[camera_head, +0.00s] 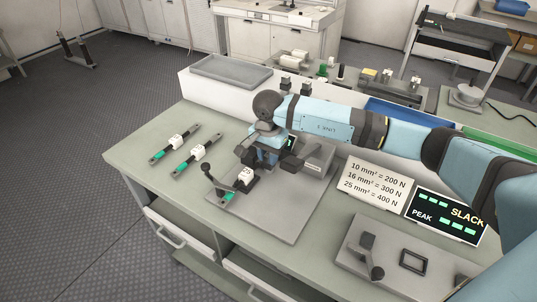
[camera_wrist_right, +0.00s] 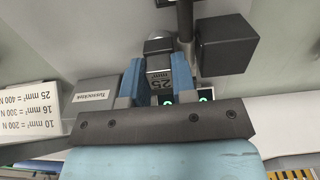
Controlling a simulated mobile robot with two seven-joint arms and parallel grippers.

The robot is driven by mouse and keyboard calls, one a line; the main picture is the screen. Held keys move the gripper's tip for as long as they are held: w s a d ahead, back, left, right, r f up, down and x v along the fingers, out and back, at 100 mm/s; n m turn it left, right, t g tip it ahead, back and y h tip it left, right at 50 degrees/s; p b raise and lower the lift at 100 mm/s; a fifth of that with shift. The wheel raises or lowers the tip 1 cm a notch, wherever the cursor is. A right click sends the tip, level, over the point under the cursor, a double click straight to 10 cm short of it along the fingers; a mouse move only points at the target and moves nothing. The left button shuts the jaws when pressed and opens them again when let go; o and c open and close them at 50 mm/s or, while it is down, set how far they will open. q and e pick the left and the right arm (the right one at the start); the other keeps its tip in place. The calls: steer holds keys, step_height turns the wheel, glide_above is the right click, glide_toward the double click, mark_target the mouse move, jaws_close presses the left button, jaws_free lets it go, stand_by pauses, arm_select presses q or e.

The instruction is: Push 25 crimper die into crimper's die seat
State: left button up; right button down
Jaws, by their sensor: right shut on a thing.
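My right gripper (camera_head: 266,160) is over the crimper, fingers pointing down. In the right wrist view its two blue fingers (camera_wrist_right: 158,80) are shut on the 25 crimper die (camera_wrist_right: 160,76), a small grey block marked 25 mm². The crimper (camera_head: 207,171) has a black-knobbed lever and stands on a grey plate (camera_head: 290,222). A white block marked 25 (camera_head: 246,174) sits beside the gripper, with a green-ended piece in front of it. Dark blocks (camera_wrist_right: 228,44) show just beyond the fingers. The die seat is hidden, so I cannot tell how deep the die sits. My left gripper is out of view.
Two green-ended pieces with white tags (camera_head: 176,141) (camera_head: 198,152) lie on the left of the bench. A sign (camera_head: 374,186) and a SLACK/PEAK display (camera_head: 447,215) stand at the right. Another plate with a lever (camera_head: 350,262) lies front right. The bench's left front is clear.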

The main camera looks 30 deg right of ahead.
steer(key=c, duration=0.8)
jaws_free()
steer(key=shift+c, duration=0.2)
steer(key=shift+r, duration=0.1)
step_height(320, 180, up, 14)
